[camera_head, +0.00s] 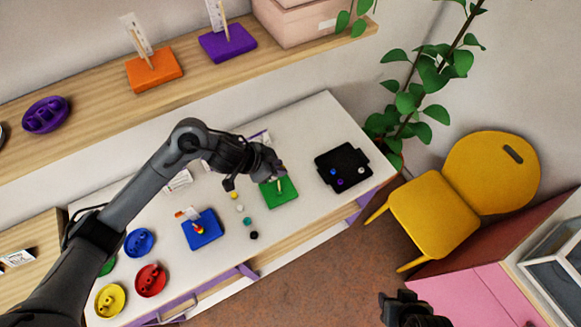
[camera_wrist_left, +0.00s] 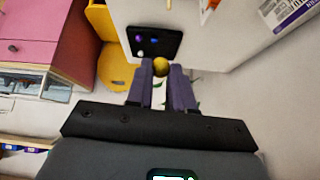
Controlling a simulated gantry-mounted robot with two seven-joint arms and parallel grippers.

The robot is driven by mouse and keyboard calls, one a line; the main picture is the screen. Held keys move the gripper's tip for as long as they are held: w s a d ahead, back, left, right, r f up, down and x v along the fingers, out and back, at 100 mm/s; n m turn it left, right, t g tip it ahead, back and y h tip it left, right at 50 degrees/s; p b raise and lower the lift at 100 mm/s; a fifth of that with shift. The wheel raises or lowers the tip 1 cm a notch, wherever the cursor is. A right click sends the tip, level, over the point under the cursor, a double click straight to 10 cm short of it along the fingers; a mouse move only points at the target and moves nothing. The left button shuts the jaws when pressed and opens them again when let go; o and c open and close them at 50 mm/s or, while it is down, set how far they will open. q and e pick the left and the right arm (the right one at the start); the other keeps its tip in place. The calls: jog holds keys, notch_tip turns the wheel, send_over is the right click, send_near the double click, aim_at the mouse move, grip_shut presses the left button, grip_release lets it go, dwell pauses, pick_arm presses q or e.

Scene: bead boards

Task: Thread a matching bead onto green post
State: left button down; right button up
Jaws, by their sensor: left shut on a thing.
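The green board (camera_head: 285,196) lies on the white table, and its pale upright post (camera_head: 280,186) shows just below my left gripper. My left gripper (camera_head: 277,170) is over the back of the green board. In the left wrist view, its fingers (camera_wrist_left: 160,72) are shut on a dark yellow bead (camera_wrist_left: 160,65) at their tips. The held bead is hardly visible in the head view, and I cannot tell its height above the post. My right gripper (camera_head: 400,302) is at the lower edge of the head view, dark and partly cut off.
Loose beads lie left of the green board: yellow (camera_head: 233,195), white (camera_head: 240,208), teal (camera_head: 246,221), black (camera_head: 254,235). A black tray (camera_head: 335,160) with beads is to the right. A blue board (camera_head: 205,239) with a beaded post and several coloured bowls (camera_head: 151,280) are left.

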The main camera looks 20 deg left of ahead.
pick_arm(q)
jog(key=shift+w+a, duration=0.1)
jog(key=shift+w, duration=0.15)
jog(key=shift+s+a+f+b, duration=0.15)
jog(key=shift+f+b, duration=0.75)
jog(key=shift+s+a+f+b, duration=0.15)
jog(key=shift+f+b, duration=0.8)
jog(key=shift+s+a+f+b, duration=0.15)
jog(key=shift+f+b, duration=0.75)
jog(key=shift+f, duration=0.6)
jog(key=shift+f, duration=0.3)
jog(key=shift+f+b, duration=0.25)
jog(key=shift+b, duration=0.1)
jog(key=shift+f, duration=0.35)
